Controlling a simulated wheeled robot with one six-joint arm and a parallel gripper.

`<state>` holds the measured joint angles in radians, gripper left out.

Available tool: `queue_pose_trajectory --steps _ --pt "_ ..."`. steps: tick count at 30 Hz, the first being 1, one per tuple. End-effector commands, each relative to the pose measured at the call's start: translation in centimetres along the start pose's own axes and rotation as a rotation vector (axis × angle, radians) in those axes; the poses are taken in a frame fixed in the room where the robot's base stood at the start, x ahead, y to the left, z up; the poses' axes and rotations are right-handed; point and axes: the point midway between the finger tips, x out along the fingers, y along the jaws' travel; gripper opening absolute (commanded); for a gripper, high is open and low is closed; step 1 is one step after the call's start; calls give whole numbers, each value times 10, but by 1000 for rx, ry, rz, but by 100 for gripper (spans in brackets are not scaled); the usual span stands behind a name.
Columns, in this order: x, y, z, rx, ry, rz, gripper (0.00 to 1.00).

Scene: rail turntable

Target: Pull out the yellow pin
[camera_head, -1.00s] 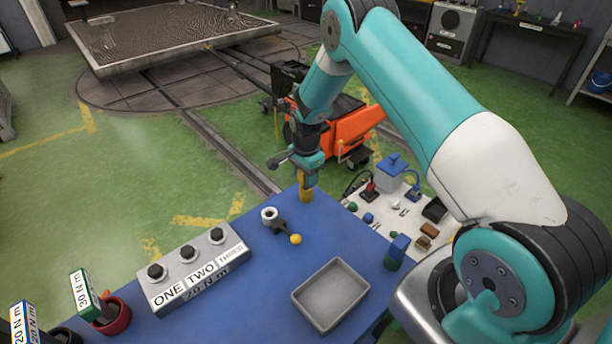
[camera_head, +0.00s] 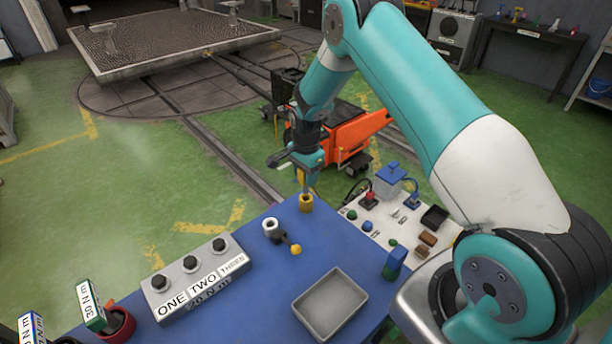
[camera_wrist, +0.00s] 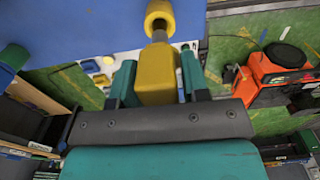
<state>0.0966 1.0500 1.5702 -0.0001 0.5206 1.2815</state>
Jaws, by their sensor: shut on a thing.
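The yellow pin (camera_wrist: 156,76) has a blocky yellow head and a short metal shank. My gripper (camera_wrist: 156,80) is shut on its head, with one teal finger on each side. In the head view my gripper (camera_head: 306,172) is above the far corner of the blue table (camera_head: 262,262). The yellow socket (camera_head: 306,203) stands on that corner under it, and it also shows in the wrist view (camera_wrist: 159,12). The pin head is apart from the socket, with bare shank between them. Whether the shank tip is still inside the socket I cannot tell.
A grey fitting (camera_head: 271,229) with a yellow ball stands close to the socket. A button box (camera_head: 195,275), a grey tray (camera_head: 331,304) and a blue-green block (camera_head: 395,262) are on the table. An orange cart (camera_head: 355,134) stands on the floor behind.

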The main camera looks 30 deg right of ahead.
Motion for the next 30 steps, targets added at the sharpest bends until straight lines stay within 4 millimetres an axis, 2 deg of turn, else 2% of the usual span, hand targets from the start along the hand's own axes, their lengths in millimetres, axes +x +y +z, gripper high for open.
queue_pose_trajectory --steps 6,19,30 --pt "-11 0 0 0 0 0 14" --pt "-15 0 0 0 0 0 14" --pt "-46 0 0 0 0 0 14"
